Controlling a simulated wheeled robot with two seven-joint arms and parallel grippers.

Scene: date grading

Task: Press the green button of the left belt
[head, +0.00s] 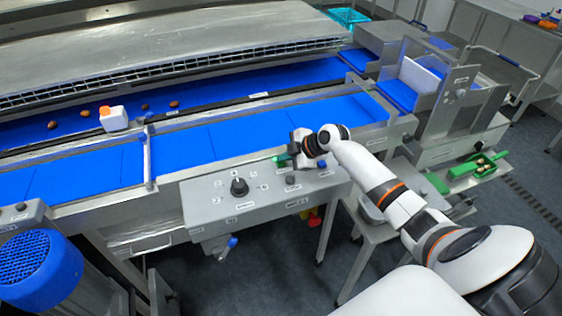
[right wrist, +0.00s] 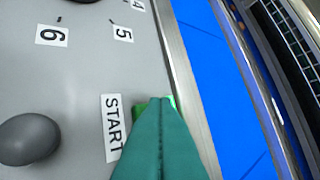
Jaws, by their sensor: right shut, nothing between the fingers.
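The grey control panel (head: 215,208) stands at the front edge of the blue belt (head: 215,143). In the right wrist view a green button (right wrist: 140,106) shows beside the white START label (right wrist: 113,128), mostly hidden behind my fingers. My right gripper (head: 280,159) is at the panel's upper right edge. Its teal fingers (right wrist: 163,102) are shut with nothing between them, and their tips overlap the button in the picture. I cannot tell whether they touch it. My left gripper is not in view.
A black dial (head: 239,186) sits on the panel. A dark round button (right wrist: 28,138) is near the START label. A white and orange box (head: 113,118) stands by the far belt, with several dates near it. A blue motor (head: 40,268) is at lower left.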

